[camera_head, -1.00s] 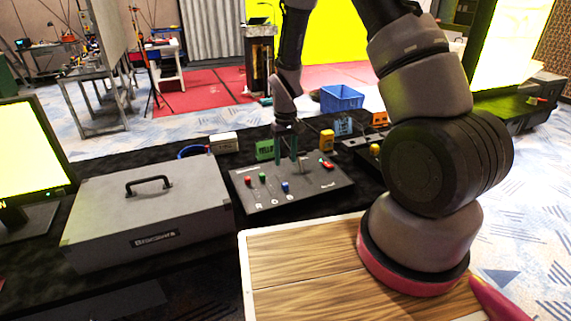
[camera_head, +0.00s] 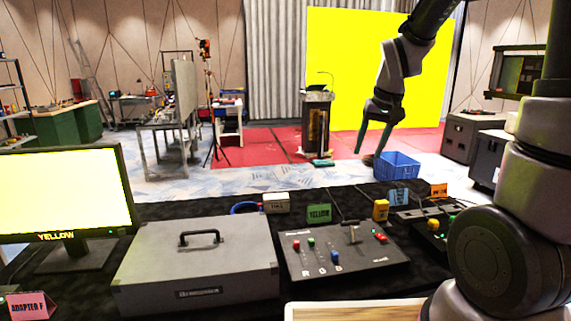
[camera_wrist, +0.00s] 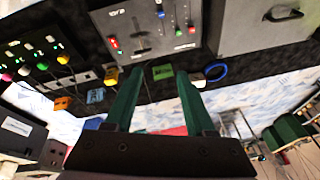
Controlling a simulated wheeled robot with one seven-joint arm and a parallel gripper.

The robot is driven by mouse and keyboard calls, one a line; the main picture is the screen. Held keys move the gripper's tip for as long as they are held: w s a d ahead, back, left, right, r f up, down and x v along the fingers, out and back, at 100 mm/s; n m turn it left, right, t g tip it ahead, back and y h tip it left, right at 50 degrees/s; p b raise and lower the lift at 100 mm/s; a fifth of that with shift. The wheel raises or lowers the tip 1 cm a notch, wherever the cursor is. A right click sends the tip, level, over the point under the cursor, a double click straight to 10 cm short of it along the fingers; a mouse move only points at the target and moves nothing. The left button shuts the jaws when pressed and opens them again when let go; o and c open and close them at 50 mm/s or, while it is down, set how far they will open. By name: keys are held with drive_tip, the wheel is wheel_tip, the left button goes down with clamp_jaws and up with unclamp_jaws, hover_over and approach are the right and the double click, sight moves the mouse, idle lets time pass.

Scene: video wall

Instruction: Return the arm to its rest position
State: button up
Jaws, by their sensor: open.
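My gripper (camera_head: 371,140) hangs raised in the air in the head view, in front of the yellow wall and left of the blue crate. Its two green fingers are apart with nothing between them. In the wrist view the open gripper (camera_wrist: 158,95) shows its fingers over the edge of the black table, with the control panel beyond the tips. My arm rises on the right of the head view and bends down to the gripper. The grey control panel (camera_head: 325,262) with coloured knobs and a T-shaped lever lies on the table below, apart from the gripper.
A grey case (camera_head: 200,265) with a handle and a monitor (camera_head: 65,190) showing yellow stand left on the black table. A green YELLOW card (camera_head: 319,212), a white box (camera_head: 276,203) and a yellow block (camera_head: 380,210) stand behind the panel. The blue crate (camera_head: 397,166) is beyond the table.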

drive_tip(key=s+d+r+m+t, duration=0.3)
drive_tip(key=s+r, duration=1)
drive_tip(key=s, duration=0.3)
drive_tip(key=shift+t+y, duration=0.3)
drive_tip(key=shift+t, duration=0.1)
